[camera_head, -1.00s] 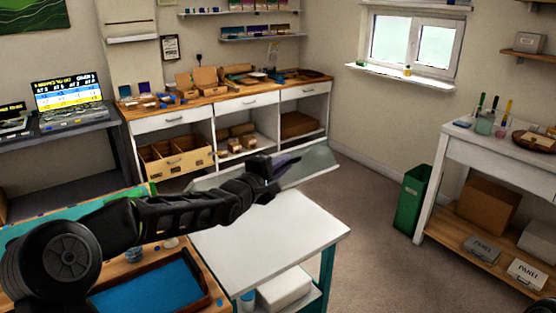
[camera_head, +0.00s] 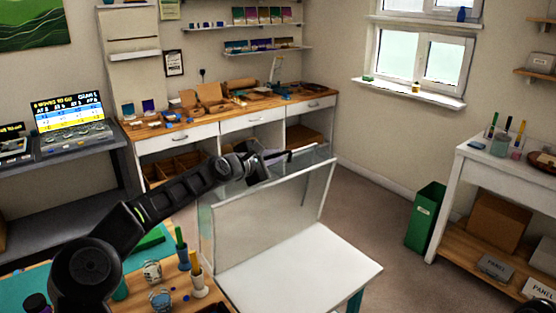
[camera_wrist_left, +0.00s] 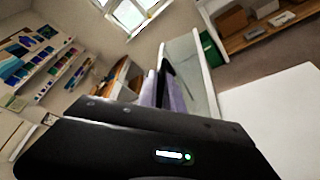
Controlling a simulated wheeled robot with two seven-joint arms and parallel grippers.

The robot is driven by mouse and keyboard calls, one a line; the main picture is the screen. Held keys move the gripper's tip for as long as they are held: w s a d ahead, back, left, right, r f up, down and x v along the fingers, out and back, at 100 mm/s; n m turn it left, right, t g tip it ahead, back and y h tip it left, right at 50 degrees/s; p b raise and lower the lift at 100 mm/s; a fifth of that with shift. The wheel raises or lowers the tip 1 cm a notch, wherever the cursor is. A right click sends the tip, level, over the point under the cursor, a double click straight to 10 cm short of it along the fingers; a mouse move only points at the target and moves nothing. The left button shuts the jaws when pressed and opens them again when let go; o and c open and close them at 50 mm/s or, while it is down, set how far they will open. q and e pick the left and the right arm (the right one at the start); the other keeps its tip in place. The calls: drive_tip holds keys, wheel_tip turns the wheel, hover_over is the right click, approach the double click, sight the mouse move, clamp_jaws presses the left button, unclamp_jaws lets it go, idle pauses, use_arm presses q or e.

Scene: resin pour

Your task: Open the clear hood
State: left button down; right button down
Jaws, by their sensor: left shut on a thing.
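The clear hood (camera_head: 270,215) stands steeply raised over the back of the white-topped bench, with its pale rim along the top and right side. The hood also shows in the left wrist view (camera_wrist_left: 188,68), just beyond my fingers. My left gripper (camera_head: 280,158) is at the hood's top edge and is shut on it. In the left wrist view the fingers (camera_wrist_left: 166,92) are close together against the hood's edge; the exact contact is partly hidden.
The bare white bench top (camera_head: 300,272) lies in front of the hood. At the lower left, a wooden table holds cups and a white holder (camera_head: 200,285) with brushes. A long counter (camera_head: 230,113) runs behind. A green bin (camera_head: 425,215) stands on the right, with clear floor before it.

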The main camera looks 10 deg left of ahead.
idle(0.3)
use_arm(q)
drive_tip(key=c, duration=1.5)
unclamp_jaws()
drive_tip(key=shift+s+a, duration=0.2)
drive_tip(key=shift+s, duration=0.05)
drive_tip(key=b+v, duration=0.4)
drive_tip(key=v, duration=0.3)
drive_tip(key=shift+s, duration=0.1)
drive_tip(key=shift+d, duration=0.1)
drive_tip(key=shift+r, duration=0.15)
